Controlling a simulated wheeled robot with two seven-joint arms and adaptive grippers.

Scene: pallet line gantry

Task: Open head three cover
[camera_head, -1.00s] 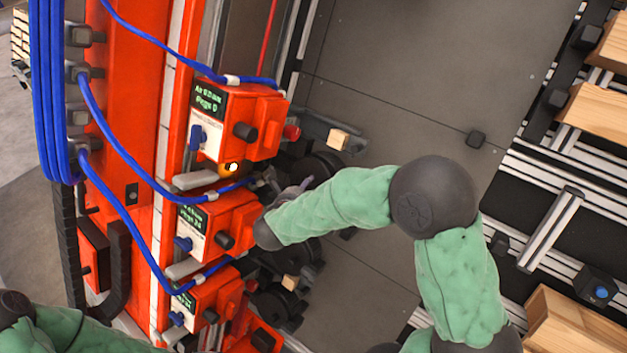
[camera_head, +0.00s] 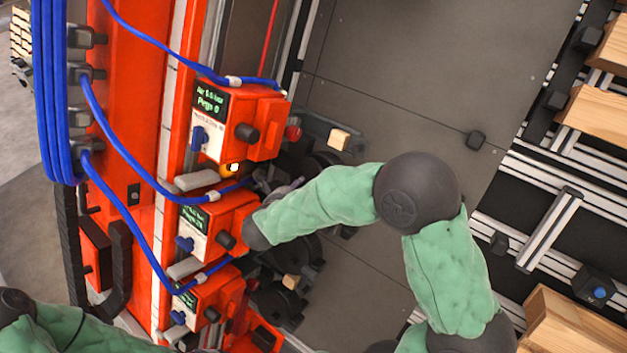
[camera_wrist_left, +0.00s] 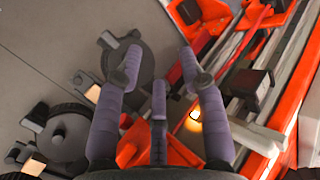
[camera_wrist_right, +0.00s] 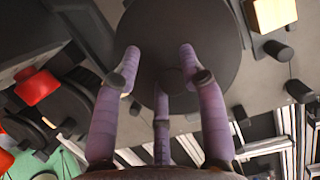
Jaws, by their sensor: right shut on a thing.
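Several orange head boxes stand in a column along the orange gantry: an upper one (camera_head: 263,118), a middle one (camera_head: 236,212) and a lower one (camera_head: 224,292). I cannot tell which is head three. My right gripper (camera_wrist_right: 160,70) is closed around a large dark round cover (camera_wrist_right: 190,25) in the right wrist view.
Blue hoses (camera_head: 125,150) loop from the gantry to the boxes. A wooden block (camera_head: 339,139) sits by the upper head. Grey floor panels (camera_head: 400,80) are clear in the middle. Wooden planks (camera_head: 600,108) on a conveyor frame stand at right.

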